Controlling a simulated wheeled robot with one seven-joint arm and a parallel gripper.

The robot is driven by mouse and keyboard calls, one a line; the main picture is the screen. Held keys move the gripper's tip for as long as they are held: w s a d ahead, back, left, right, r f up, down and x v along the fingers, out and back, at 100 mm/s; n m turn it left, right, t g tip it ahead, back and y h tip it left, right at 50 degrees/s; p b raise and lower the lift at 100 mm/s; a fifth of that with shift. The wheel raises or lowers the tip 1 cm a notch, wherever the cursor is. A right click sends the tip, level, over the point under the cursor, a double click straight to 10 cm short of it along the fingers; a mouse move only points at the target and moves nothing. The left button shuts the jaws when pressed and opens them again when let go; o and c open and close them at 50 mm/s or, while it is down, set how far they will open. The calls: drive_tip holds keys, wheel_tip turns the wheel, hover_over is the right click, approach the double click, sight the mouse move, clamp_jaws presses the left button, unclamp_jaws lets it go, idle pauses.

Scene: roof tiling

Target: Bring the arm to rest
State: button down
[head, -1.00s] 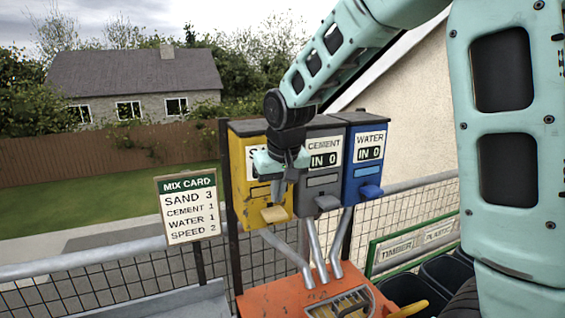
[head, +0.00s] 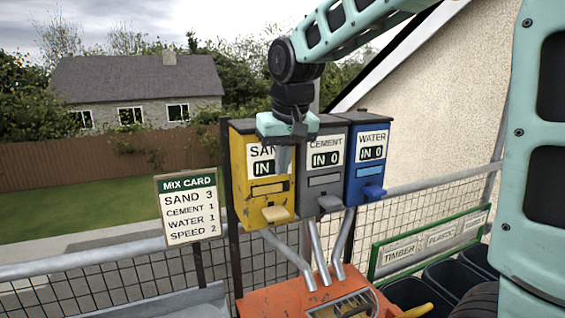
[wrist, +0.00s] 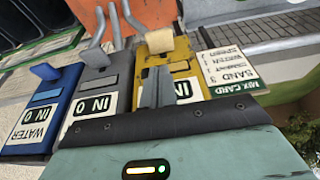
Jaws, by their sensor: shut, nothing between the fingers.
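My gripper (head: 284,160) points down in front of the top of the yellow sand dispenser (head: 239,180), clear of its lever. Its fingers (wrist: 157,88) are shut and empty in the wrist view. The gripper partly hides the sand label. The sand counter reads IN 0. My arm reaches in from the upper right.
The grey cement dispenser (head: 324,190) and blue water dispenser (head: 367,194) also read IN 0. Chutes lead down to an orange machine (head: 262,302). A mix card sign (head: 190,208) stands left. Labelled bins (head: 408,290), a rail and a wall lie right.

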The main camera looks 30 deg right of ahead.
idle(0.3)
drive_tip(key=s+a+f+n+g+y+b, duration=0.1)
drive_tip(key=s+a+f+n+b, duration=0.1)
drive_tip(key=s+a+f, duration=0.4)
drive_tip(key=s+a+f+n+g+b, duration=0.1)
drive_tip(key=s+a+f+n, duration=0.2)
drive_tip(key=a+f, duration=0.35)
drive_tip(key=s+a+f+n+b, duration=0.1)
drive_tip(key=s+a+f+n, duration=0.1)
drive_tip(key=s, duration=0.6)
drive_tip(key=s+a+f+n+g+b, duration=0.1)
drive_tip(key=s+a+f+n+b, duration=0.1)
drive_tip(key=s+a+f, duration=0.3)
drive_tip(key=s+f+n, duration=0.1)
drive_tip(key=s, duration=0.1)
drive_tip(key=shift+s+a+f, duration=0.15)
drive_tip(key=shift+s+f, duration=0.2)
drive_tip(key=shift+s, duration=0.05)
